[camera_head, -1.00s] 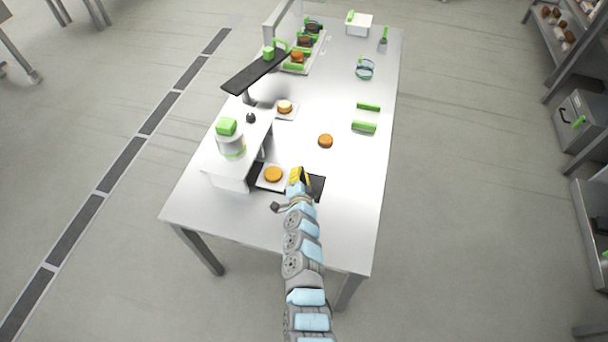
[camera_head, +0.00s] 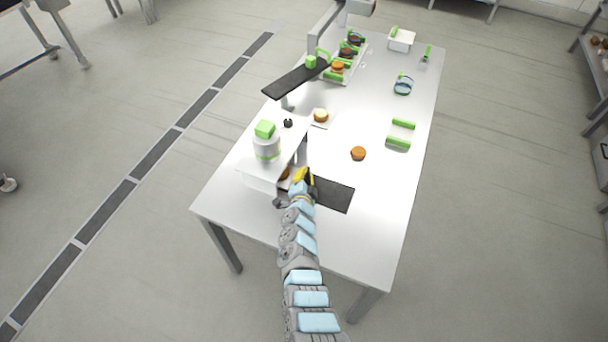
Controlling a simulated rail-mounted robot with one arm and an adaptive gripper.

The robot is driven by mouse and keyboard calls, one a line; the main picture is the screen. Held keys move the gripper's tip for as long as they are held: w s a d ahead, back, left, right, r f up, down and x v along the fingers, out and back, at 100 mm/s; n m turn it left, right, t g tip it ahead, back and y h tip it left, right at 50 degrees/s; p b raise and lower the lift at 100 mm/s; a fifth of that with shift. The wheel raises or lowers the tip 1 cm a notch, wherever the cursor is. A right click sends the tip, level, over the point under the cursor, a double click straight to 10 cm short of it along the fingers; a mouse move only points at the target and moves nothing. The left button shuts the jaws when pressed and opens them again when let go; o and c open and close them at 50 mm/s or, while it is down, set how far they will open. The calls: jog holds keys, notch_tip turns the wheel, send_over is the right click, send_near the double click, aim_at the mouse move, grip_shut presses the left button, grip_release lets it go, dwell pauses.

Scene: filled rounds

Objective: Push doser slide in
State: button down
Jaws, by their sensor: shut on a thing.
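The doser (camera_head: 262,172) is a white bench-like housing at the table's near left, with a clear hopper (camera_head: 267,149) and a green lid (camera_head: 265,129) on top. The white doser slide (camera_head: 293,184) is mostly under the housing. Part of an orange-brown round (camera_head: 284,174) shows on it at the housing's edge. My gripper (camera_head: 302,175), with yellow fingers, is at the slide's outer end, right of the housing, and is shut on the slide. The fingers and wrist hide the contact. A black track (camera_head: 335,194) lies bare to the right of my gripper.
A brown round (camera_head: 358,153) lies loose on the white table (camera_head: 372,215). A filled round (camera_head: 320,116) sits on a white plate behind the doser. A black arm-like strip (camera_head: 296,80) overhangs the back left. A green-ended holder (camera_head: 400,133) stands right.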

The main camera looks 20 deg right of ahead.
jog(key=shift+f, duration=0.1)
jog(key=c, duration=1)
grip_release()
jog(key=shift+c, duration=0.2)
jog(key=shift+s, duration=0.2)
